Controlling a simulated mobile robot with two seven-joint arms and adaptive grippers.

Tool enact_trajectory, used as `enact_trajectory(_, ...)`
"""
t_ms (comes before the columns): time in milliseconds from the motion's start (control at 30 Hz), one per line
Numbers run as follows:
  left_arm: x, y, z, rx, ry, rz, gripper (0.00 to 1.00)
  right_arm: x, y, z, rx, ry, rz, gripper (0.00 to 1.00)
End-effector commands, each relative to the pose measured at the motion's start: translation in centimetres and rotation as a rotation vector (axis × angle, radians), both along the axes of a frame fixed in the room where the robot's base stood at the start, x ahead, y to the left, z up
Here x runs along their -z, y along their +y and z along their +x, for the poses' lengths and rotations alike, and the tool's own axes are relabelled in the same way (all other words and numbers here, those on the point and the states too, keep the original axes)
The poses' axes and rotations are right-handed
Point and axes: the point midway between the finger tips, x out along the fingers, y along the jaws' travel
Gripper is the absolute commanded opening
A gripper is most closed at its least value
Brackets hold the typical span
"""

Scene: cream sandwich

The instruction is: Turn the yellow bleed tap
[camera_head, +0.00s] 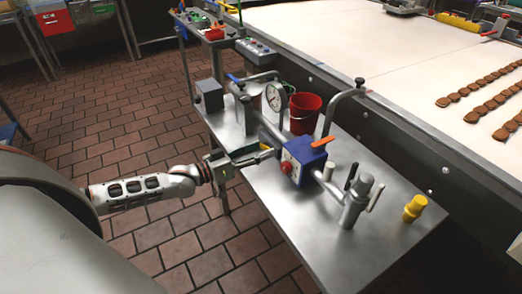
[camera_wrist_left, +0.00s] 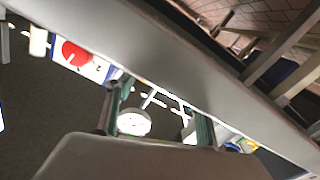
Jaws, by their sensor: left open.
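A yellow knob-like piece (camera_head: 414,207) stands on the right end of the steel table; I cannot tell if it is the bleed tap. A blue valve box (camera_head: 303,160) with a red round button (camera_head: 287,168) and an orange lever (camera_head: 321,142) sits on the pipe line. My left gripper (camera_head: 266,152) is open and empty, just left of the blue box, level with the pipework. In the left wrist view its two fingers (camera_wrist_left: 160,118) are spread, with the white gauge (camera_wrist_left: 133,123) seen between them and the red button (camera_wrist_left: 76,54) at upper left.
The steel table (camera_head: 275,205) carries a red bucket (camera_head: 304,113), a pressure gauge (camera_head: 276,96), a grey box (camera_head: 209,96) and an upright metal fitting (camera_head: 356,200). A conveyor with biscuits (camera_head: 485,87) runs behind. Tiled floor (camera_head: 150,240) is open at left.

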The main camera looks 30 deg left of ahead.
Motion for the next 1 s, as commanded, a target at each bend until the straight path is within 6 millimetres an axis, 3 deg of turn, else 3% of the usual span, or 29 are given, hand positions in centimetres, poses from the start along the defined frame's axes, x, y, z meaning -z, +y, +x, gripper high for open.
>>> enact_trajectory(367,0.0,-0.3,0.5,0.000,-0.001,0.001,0.53,-0.1,0.0,0.1,0.000,-0.002,-0.002,0.40)
enact_trajectory(500,0.0,-0.3,0.5,0.000,-0.001,0.001,0.24,-0.1,-0.1,0.1,0.000,-0.003,-0.002,0.40)
enact_trajectory(733,-0.1,-0.3,0.5,-0.001,-0.027,0.042,0.24,-0.6,-0.1,0.3,0.002,-0.008,-0.001,0.40)
enact_trajectory(1000,0.5,-0.4,0.4,-0.001,-0.167,0.281,0.24,-1.5,0.1,0.4,0.004,-0.012,0.010,0.40)
